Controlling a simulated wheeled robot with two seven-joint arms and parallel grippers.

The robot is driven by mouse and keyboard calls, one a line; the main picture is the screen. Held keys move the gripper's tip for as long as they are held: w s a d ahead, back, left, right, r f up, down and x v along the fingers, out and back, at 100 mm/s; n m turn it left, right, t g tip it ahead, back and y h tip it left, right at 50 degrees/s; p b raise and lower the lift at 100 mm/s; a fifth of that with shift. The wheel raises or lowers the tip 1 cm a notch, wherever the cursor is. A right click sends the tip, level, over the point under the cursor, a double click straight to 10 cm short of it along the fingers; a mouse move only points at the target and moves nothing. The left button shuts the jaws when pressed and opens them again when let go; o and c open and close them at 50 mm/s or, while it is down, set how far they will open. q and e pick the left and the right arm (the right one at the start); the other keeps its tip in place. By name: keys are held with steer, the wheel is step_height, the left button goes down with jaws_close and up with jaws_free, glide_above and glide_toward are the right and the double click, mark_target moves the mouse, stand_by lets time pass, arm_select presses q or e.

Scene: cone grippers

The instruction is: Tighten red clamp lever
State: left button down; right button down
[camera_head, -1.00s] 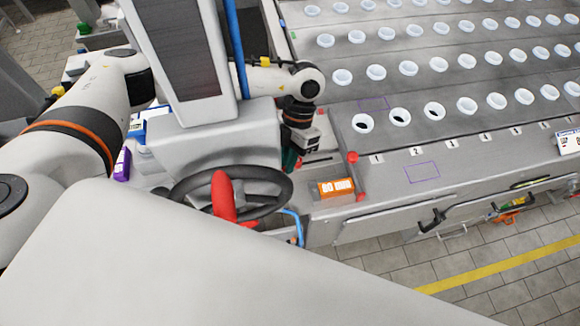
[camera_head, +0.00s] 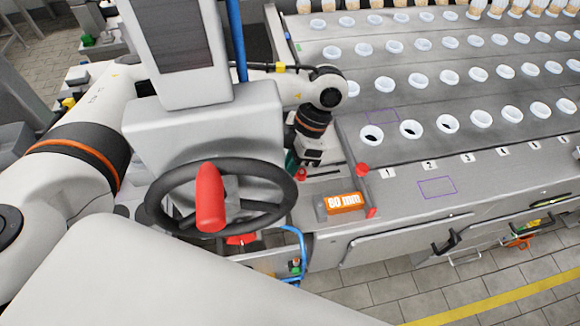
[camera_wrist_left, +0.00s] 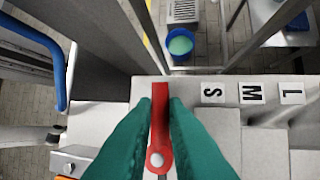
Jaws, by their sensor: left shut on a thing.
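The red clamp lever (camera_wrist_left: 160,128) lies between the two green fingers of my left gripper (camera_wrist_left: 162,103) in the left wrist view. Its straight arm points up the picture, and its round pivot end with a pale centre is at the bottom. The fingers are shut on the lever, one on each side. In the head view my left gripper (camera_head: 297,164) is partly hidden behind the grey machine housing and the black handwheel. A little red shows beside its fingers, but the lever's shape cannot be made out there. My right gripper is not in view.
The black handwheel (camera_head: 160,204) with a red handle (camera_head: 210,197) stands in front of my left gripper. An orange "80 mm" display (camera_head: 344,203) and a red knob (camera_head: 362,169) are to the right. S, M and L labels (camera_wrist_left: 252,93) lie beside the lever.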

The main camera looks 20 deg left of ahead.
arm_select(q)
steer(key=shift+w+r, duration=0.1)
steer(key=shift+r, duration=0.05)
steer(key=c, duration=1.5)
jaws_free()
steer(key=shift+o, duration=0.2)
steer(key=shift+w+d+r+b, duration=0.15)
steer(key=shift+w+r+b, duration=0.05)
steer(key=shift+r+b, duration=0.2)
steer(key=b+v, duration=0.2)
steer(key=v, duration=0.9)
steer(key=shift+s, duration=0.1)
